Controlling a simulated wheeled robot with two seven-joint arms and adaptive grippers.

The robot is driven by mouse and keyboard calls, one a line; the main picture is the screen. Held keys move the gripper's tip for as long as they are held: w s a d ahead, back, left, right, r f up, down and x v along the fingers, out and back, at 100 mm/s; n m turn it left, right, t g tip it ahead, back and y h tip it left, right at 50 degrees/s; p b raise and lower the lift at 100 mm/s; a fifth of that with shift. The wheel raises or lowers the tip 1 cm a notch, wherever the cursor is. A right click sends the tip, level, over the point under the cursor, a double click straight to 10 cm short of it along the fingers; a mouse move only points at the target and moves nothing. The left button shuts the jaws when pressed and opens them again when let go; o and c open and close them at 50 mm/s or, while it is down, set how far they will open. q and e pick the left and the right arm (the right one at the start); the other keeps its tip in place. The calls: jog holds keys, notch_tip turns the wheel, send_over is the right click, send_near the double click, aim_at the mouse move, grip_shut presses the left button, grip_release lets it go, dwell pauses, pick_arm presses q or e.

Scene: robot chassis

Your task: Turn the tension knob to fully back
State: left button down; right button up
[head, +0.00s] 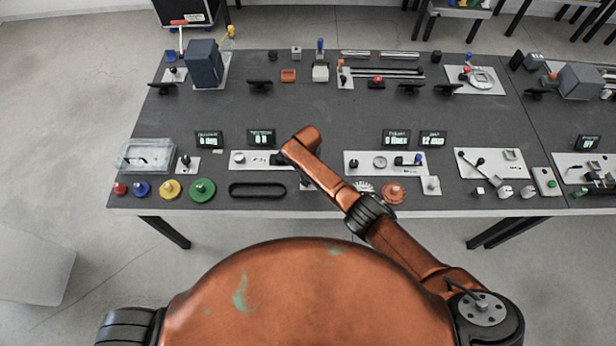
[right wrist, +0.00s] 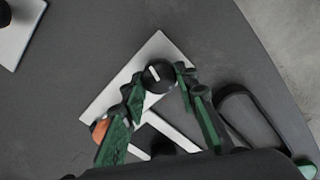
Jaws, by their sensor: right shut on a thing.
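A black round knob (right wrist: 155,70) with a white pointer line sits on a light plate (right wrist: 112,92) in the right wrist view. My right gripper (right wrist: 160,83) has its green and black fingers on either side of the knob, shut on it. In the head view the light plate (head: 239,158) is at the front middle of the table, and my copper right arm covers its right part. The knob's grip point is hidden there. A small display (head: 261,138) with lit characters stands behind the plate. My left gripper is not in view.
A black slotted oval piece (head: 257,190) lies in front of the plate. Another plate with knobs (head: 352,168) is to the right. Coloured round pieces, including a green one (head: 203,188), line the front left edge. The middle of the grey table (head: 320,108) is clear.

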jog(key=n, duration=0.6)
jog(key=shift+r+n, duration=0.1)
jog(key=shift+n, duration=0.2)
jog(key=shift+o, duration=0.2)
jog(key=n, duration=0.6)
jog(key=shift+s+b, duration=0.1)
jog(key=shift+b, duration=0.25)
jog(key=n, duration=0.3)
jog(key=shift+n+b, duration=0.3)
jog(key=shift+n, duration=0.1)
jog(key=shift+c, duration=0.2)
jog(key=shift+n+b, duration=0.5)
jog(key=shift+n, duration=1.8)
jog(key=shift+o, duration=0.2)
jog(key=shift+d, duration=0.1)
jog(key=o, duration=1.1)
jog(key=shift+s, duration=0.1)
